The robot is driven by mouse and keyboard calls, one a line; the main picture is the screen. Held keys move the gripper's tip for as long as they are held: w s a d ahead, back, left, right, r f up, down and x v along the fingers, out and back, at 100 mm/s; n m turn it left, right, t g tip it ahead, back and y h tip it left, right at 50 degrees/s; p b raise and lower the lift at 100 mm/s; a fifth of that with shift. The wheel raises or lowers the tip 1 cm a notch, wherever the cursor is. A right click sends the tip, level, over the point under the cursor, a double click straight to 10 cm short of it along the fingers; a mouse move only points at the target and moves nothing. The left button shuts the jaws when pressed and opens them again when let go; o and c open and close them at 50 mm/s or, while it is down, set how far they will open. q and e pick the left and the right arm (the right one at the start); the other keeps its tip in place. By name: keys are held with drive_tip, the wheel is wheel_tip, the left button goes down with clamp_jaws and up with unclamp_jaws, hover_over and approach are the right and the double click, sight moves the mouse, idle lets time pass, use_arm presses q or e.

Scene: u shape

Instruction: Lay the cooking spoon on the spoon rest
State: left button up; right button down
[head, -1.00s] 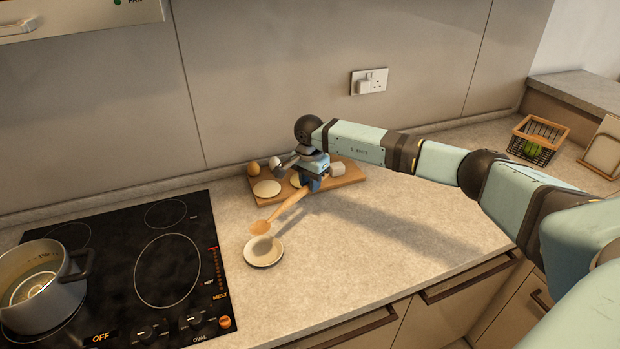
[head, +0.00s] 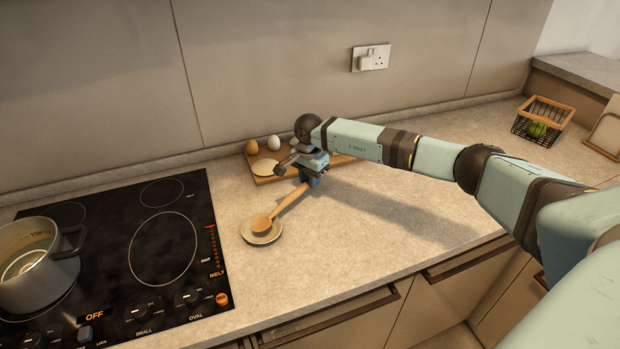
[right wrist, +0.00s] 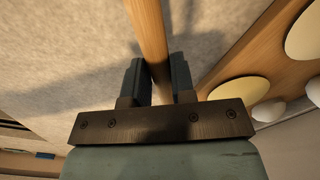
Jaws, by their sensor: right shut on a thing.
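The wooden cooking spoon (head: 283,207) has its bowl over the small round spoon rest (head: 247,236) on the counter, right of the hob. The bowl looks to be at or just above the dish; I cannot tell if it touches. My right gripper (head: 313,180) is shut on the spoon's handle, which slopes up from the bowl to the jaws. In the right wrist view the handle (right wrist: 148,35) runs between the two dark fingers (right wrist: 154,82). The spoon rest is outside the right wrist view. My left gripper is not in view.
A wooden board (head: 262,180) with eggs (head: 274,143) and a pale round piece (head: 265,167) lies behind the gripper. The black hob (head: 120,265) with a pot (head: 38,265) is at left. A wire basket (head: 541,121) stands far right. The counter front is clear.

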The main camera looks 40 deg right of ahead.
drive_tip(key=c, duration=0.9)
unclamp_jaws()
drive_tip(key=shift+r, duration=0.1)
wheel_tip(320, 180, up, 14)
drive_tip(key=shift+a+f+b, duration=0.1)
drive_tip(key=shift+f+b, duration=0.05)
drive_tip(key=shift+b, duration=0.55)
drive_tip(key=shift+a, duration=0.1)
